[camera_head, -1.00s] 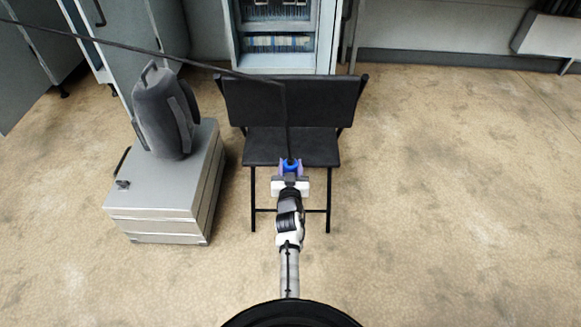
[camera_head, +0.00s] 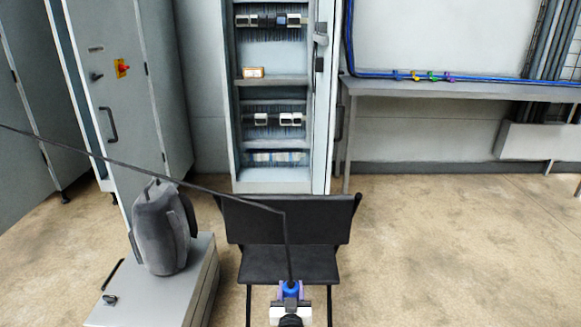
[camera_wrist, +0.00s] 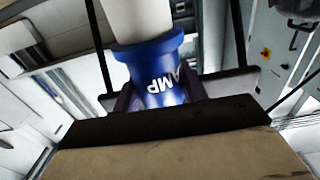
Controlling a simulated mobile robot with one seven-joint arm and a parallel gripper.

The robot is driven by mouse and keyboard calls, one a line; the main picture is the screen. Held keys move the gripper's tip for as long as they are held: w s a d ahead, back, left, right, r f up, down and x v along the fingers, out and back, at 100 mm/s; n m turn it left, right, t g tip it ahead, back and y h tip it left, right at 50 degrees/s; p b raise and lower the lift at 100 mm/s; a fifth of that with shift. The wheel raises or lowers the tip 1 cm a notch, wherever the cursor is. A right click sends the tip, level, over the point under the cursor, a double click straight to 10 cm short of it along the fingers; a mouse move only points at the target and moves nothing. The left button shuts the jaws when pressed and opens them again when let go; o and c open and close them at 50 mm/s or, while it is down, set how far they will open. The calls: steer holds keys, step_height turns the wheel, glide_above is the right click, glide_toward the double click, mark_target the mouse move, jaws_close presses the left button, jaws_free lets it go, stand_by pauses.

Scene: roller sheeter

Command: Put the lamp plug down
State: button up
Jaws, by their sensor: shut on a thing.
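The lamp plug (camera_wrist: 158,72) is a blue plug with white letters reading "AMP" and a pale cylindrical part at one end, seen in the wrist view. It also shows as a blue piece in the head view (camera_head: 291,288). My gripper (camera_head: 290,294) is shut on it, with a purple finger on each side. A dark cable (camera_head: 160,177) runs from the plug up and off to the left. The plug is in front of the black folding chair (camera_head: 290,265) in the head view; I cannot tell its height over the seat.
A grey backpack (camera_head: 163,232) stands on a silver case (camera_head: 150,294) left of the chair. Behind the chair is an open cabinet (camera_head: 272,178) with breakers. A grey bench (camera_head: 455,91) runs along the right wall. The floor right of the chair is clear.

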steer(key=shift+w+a+f, duration=0.25)
steer(key=shift+w+f, duration=0.2)
steer(key=shift+w, duration=0.05)
steer(key=shift+w+a+f, duration=0.2)
steer(key=shift+w+f, duration=0.2)
steer(key=shift+w, duration=0.05)
